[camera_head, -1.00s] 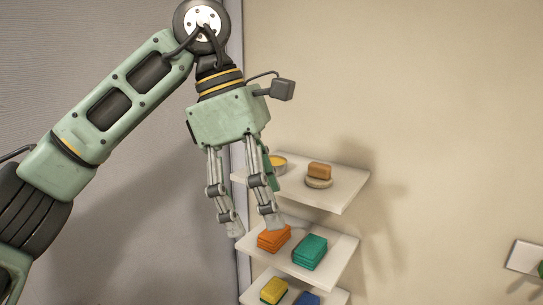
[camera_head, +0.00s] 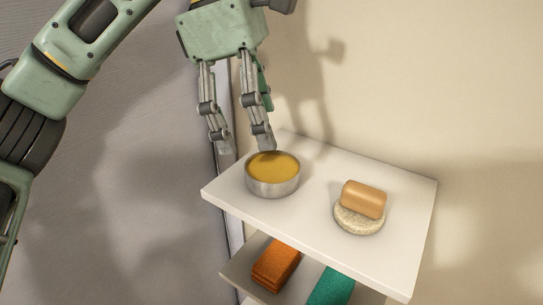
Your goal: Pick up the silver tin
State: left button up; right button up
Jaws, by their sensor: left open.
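The silver tin (camera_head: 272,186) is round and low, with a yellow-amber top. It stands upright on the left part of the white top shelf (camera_head: 320,228). My left gripper (camera_head: 244,148) points downward with its two fingers apart and nothing between them. In the picture its fingertips are just above and left of the tin, the right one close to the tin's back rim. I cannot tell whether that fingertip touches the rim. My right gripper is not in view.
A tan soap bar (camera_head: 363,199) rests on a round speckled dish (camera_head: 358,218) right of the tin. A lower shelf (camera_head: 240,270) holds folded orange cloths (camera_head: 276,266) and a teal stack (camera_head: 331,288). A wall stands behind. The shelf between tin and dish is clear.

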aim_at(273, 168)
pick_arm(q)
jog(key=shift+s+d+f+p, duration=0.25)
jog(key=shift+s+f+p, duration=0.05)
jog(key=shift+s+f, duration=0.3)
jog(key=shift+s+d+f+p, duration=0.3)
jog(key=shift+s+f, duration=0.15)
jog(key=shift+f, duration=0.1)
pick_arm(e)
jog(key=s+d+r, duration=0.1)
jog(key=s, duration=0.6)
pick_arm(q)
jog(key=f, duration=0.1)
jog(key=p, duration=0.1)
jog(key=f, duration=0.1)
jog(key=shift+w+d+f, duration=0.3)
jog(key=shift+w+f, duration=0.05)
jog(key=shift+w, duration=0.05)
jog(key=shift+w+d+f, duration=0.1)
jog(key=shift+f, duration=0.65)
jog(key=shift+c, duration=0.6)
jog(key=c, duration=1.3)
jog(key=shift+c, duration=0.2)
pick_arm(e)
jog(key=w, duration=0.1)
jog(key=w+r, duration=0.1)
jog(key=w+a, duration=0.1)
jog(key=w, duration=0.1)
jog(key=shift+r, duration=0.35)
